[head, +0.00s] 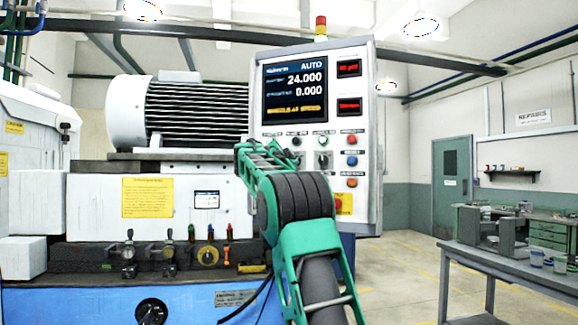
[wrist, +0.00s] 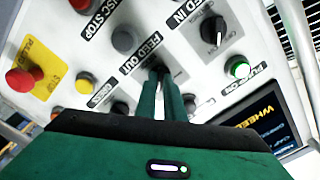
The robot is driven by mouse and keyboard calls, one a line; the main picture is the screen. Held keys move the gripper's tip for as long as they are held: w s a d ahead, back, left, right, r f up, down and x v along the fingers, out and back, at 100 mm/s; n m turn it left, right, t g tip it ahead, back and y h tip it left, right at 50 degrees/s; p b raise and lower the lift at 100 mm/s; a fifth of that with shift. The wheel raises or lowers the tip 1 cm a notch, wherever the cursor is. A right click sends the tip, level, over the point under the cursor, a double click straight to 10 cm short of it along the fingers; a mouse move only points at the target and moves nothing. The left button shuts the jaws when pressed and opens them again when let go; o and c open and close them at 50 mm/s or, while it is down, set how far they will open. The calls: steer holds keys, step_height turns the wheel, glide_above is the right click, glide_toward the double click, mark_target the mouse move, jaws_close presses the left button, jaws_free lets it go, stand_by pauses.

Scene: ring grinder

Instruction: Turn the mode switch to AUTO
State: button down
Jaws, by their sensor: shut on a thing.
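My gripper (wrist: 160,78) is shut on a dark rotary switch on the white control panel (head: 367,120), taken here as the mode switch. Its fingers cover most of the switch, and its label and pointer cannot be read. In the head view my gripper (head: 242,150) reaches the panel's lower left, and my arm hides part of that area. The panel's screen (head: 295,88) reads AUTO at its top right. The screen also shows at the lower right of the wrist view (wrist: 275,130).
Another black rotary knob (wrist: 213,30) and a lit green button (wrist: 238,67) sit close to my fingers. A red mushroom button (wrist: 22,80) on a yellow plate is farther left. The grinder's motor (head: 128,112) is left of the panel; a grey bench (head: 510,262) stands right.

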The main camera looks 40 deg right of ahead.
steer(key=c, duration=1.9)
jaws_free()
steer(key=shift+w+a+f, duration=0.2)
steer(key=shift+w+f, duration=0.1)
steer(key=shift+w, duration=0.05)
steer(key=shift+o, duration=0.2)
steer(key=shift+s+d+r, duration=0.1)
steer(key=shift+s+r, duration=0.05)
steer(key=shift+s, duration=0.05)
steer(key=v, duration=1.1)
steer(key=shift+d, duration=0.1)
